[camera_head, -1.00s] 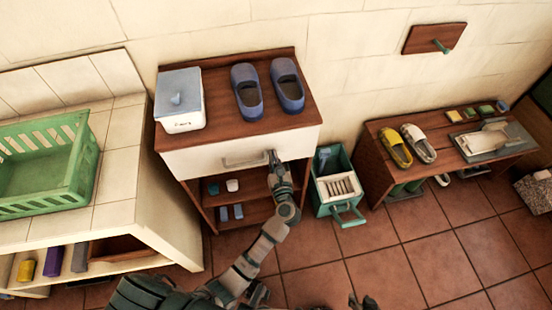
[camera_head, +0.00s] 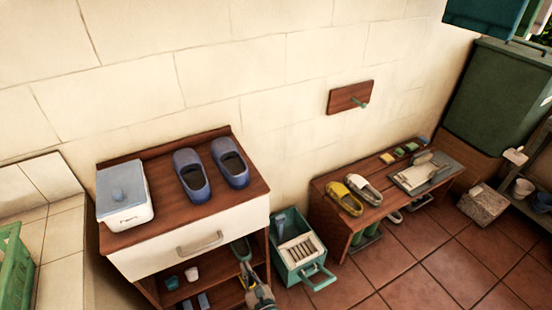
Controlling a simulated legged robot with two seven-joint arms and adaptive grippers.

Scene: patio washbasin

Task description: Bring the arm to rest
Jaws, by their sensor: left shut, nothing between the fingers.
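My left gripper (camera_head: 241,250) is shut and empty. It is in front of the right part of the open shelf under the cabinet's drawer, below and to the right of the drawer handle (camera_head: 199,243) and apart from it. Its arm (camera_head: 260,297) comes up from the bottom edge; most of the arm is out of view. The white drawer front (camera_head: 150,262) looks flush with the wooden cabinet (camera_head: 160,160). My right gripper is not in view.
A white lidded box (camera_head: 124,197) and blue clogs (camera_head: 192,176) stand on the cabinet. A green crate (camera_head: 300,252) is on the floor to the right, near the gripper. A wooden bench (camera_head: 330,200) holds shoes. A green basket (camera_head: 14,270) is at left. Tiled floor is free at lower right.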

